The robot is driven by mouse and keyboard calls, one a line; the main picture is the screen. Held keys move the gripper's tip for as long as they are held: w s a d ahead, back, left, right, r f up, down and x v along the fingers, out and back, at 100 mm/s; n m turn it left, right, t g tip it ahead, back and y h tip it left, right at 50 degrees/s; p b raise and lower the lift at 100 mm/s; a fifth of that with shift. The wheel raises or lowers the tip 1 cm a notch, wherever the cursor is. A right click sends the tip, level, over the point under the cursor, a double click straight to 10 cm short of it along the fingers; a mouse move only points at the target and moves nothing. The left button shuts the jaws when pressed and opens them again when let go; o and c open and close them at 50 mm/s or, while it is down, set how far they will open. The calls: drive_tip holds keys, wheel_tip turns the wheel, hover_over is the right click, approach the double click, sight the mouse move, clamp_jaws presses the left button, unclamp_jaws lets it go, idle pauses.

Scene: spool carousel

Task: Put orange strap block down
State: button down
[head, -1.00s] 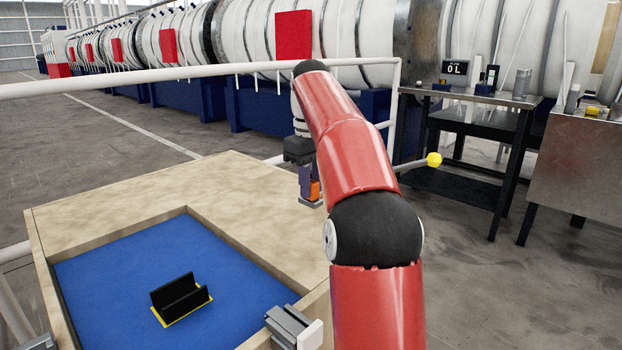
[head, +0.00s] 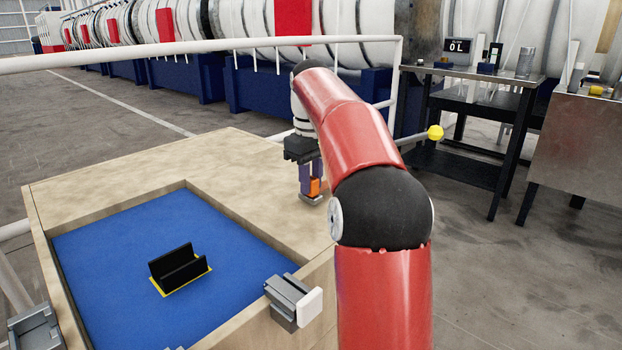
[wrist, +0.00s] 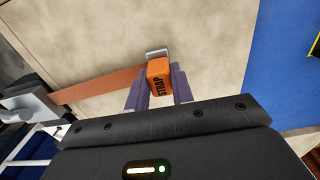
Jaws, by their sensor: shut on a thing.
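The orange block (wrist: 159,72), lettered STRAP, sits between the purple fingers of my gripper (wrist: 158,88), which is shut on it. In the head view the orange block (head: 315,187) shows partly, with my gripper (head: 311,192) around it at the right part of the wooden table top (head: 130,165). A small grey metal piece (wrist: 157,53) shows at the block's far end. A flat orange-brown strap (wrist: 95,87) runs left from near the block. I cannot tell whether the block touches the wood.
A black channel-shaped holder (head: 178,266) stands on a yellow-outlined patch in the blue recess (head: 110,240). A grey clamp-like fitting (head: 290,298) is at the table's near edge. A white railing (head: 180,62) runs behind.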

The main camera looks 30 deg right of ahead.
drive_tip(key=shift+f+b, duration=0.35)
drive_tip(key=shift+f, duration=0.2)
drive_tip(key=c, duration=1.1)
unclamp_jaws()
wheel_tip(320, 180, up, 8)
drive_tip(key=p, duration=0.2)
drive_tip(key=shift+f+p, duration=0.1)
drive_tip(key=shift+p, duration=0.3)
